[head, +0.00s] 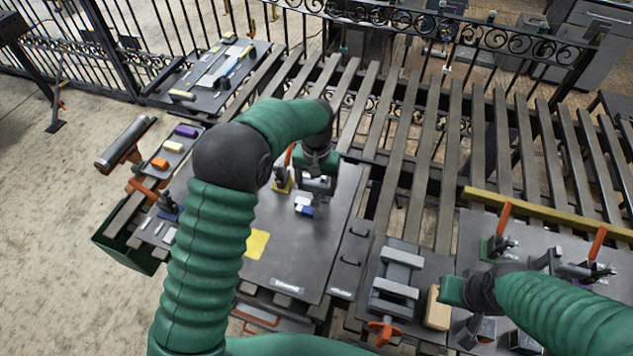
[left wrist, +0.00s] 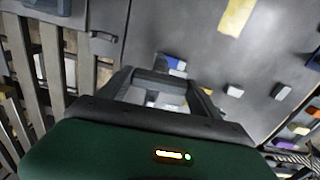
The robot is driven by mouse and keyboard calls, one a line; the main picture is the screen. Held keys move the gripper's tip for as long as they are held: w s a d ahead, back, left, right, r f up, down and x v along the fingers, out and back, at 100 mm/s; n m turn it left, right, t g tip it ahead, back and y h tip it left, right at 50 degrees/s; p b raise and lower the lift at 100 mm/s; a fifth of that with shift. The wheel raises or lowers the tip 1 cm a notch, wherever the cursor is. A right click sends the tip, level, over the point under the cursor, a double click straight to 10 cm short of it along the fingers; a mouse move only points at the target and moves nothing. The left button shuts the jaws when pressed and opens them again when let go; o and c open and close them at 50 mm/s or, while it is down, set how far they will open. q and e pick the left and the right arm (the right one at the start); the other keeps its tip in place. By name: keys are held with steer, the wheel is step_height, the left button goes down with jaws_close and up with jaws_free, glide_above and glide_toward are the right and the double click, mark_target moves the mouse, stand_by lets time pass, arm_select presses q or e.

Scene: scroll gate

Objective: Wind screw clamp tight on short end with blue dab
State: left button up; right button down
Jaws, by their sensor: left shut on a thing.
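My left gripper (head: 317,188) is low over the dark plate (head: 325,240), just above a small white-and-blue piece (head: 304,207). In the left wrist view, that piece (left wrist: 172,65) shows just past the fingers (left wrist: 160,92). The left gripper is shut on a small grey thing, mostly hidden between the fingers. I cannot tell whether it is the screw clamp. My right gripper (head: 452,291) is beside a tan block (head: 437,308). Its fingers are not clear, so I cannot tell whether it is open or touches the block.
An orange-handled clamp (head: 283,178) stands left of my left gripper. A yellow patch (head: 257,243) lies on the plate. A grey vise (head: 397,280) with an orange handle stands right of it. More orange-handled clamps (head: 500,240) stand at the right. Slats (head: 425,150) run behind.

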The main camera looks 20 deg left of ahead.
arm_select(q)
steer(key=m+p, duration=0.1)
steer(key=m, duration=0.4)
steer(key=shift+w+r+m+p, duration=0.1)
steer(key=shift+r+m+p, duration=0.1)
steer(key=shift+m+p, duration=0.15)
steer(key=m+p, duration=0.1)
steer(key=m, duration=0.5)
steer(key=shift+p, duration=0.4)
steer(key=m+p, duration=0.2)
steer(key=m, duration=0.4)
steer(key=shift+m, duration=0.25)
steer(key=m+p, duration=0.1)
steer(key=m, duration=0.4)
steer(key=shift+w, duration=0.1)
steer(key=shift+a+r, duration=0.1)
steer(key=o, duration=1.1)
steer(key=shift+o, duration=1.4)
steer(key=shift+f, duration=0.2)
